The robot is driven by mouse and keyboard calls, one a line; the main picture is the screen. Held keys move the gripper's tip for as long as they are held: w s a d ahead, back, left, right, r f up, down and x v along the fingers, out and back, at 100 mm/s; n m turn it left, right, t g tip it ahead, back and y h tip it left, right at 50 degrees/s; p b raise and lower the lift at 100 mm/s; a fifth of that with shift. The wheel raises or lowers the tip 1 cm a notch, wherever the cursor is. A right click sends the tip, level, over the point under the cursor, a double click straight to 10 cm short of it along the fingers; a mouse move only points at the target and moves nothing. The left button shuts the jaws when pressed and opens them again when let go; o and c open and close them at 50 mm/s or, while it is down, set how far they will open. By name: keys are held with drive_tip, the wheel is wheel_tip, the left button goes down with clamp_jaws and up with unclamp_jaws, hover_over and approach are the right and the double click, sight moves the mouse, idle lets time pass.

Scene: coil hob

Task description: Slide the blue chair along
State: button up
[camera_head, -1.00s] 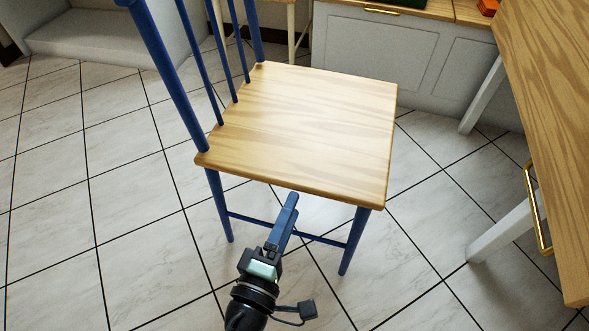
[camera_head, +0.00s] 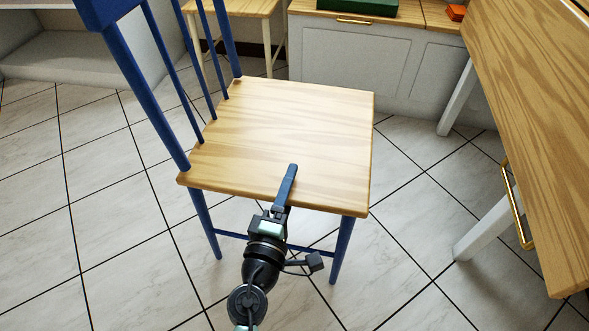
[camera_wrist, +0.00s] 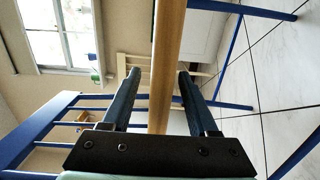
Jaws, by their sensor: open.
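The blue chair has a pale wooden seat (camera_head: 290,125), blue legs and a blue spindle back on its left side. It stands upright on the tiled floor. My gripper (camera_head: 290,170) is at the near edge of the seat, with one finger over the top; the other finger is hidden below. In the wrist view, the seat (camera_wrist: 167,60) shows edge-on as a tan strip between the two fingers of my open gripper (camera_wrist: 159,73). A gap shows on the right side; I cannot tell whether the left finger touches.
A wooden table (camera_head: 530,130) with a brass handle and white legs stands close on the right. White cabinets (camera_head: 350,65) stand behind the chair, and another wooden-topped piece (camera_head: 240,8) is behind its back. Tiled floor is open at left.

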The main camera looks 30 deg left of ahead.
drive_tip(key=shift+x, duration=1.8)
clamp_jaws()
